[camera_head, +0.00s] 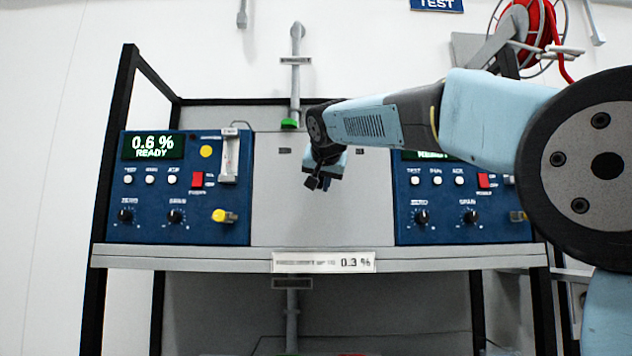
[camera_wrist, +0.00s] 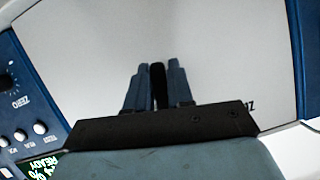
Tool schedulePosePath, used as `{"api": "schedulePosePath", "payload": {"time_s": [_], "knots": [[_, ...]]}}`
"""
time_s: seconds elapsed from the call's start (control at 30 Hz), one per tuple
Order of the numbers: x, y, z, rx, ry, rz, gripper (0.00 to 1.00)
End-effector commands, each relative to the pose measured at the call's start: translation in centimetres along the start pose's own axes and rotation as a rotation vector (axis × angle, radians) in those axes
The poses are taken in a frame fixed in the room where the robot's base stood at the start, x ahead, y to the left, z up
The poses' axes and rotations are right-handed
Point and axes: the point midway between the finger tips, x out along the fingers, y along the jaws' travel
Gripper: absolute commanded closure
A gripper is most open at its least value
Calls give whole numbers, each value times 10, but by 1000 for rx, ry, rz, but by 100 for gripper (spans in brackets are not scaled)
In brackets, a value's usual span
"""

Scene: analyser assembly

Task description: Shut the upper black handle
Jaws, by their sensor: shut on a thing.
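My gripper (camera_head: 318,184) is in front of the grey middle panel, between the two blue analyser units in the head view. In the wrist view its two blue-grey fingers (camera_wrist: 157,68) are shut on a narrow black handle (camera_wrist: 158,88), which stands between them. The handle's lower end is hidden by the gripper body. In the head view the handle cannot be told apart from the dark fingers, so its angle is not clear there.
The left blue unit (camera_head: 186,225) shows 0.6 % READY. The right blue unit (camera_head: 440,232) is partly covered by my arm. A grey pipe with a green part (camera_head: 289,123) rises behind the panel. The shelf edge (camera_head: 180,257) runs below.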

Motion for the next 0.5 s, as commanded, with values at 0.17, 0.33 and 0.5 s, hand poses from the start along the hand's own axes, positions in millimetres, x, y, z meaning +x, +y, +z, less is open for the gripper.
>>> {"api": "schedulePosePath", "payload": {"time_s": [0.17, 0.33, 0.5], "knots": [[2, 4, 3, -94, -8, 41, 100], [2, 7, 2, -153, -8, 65, 100], [2, 9, 2, -183, -7, 78, 100]]}}
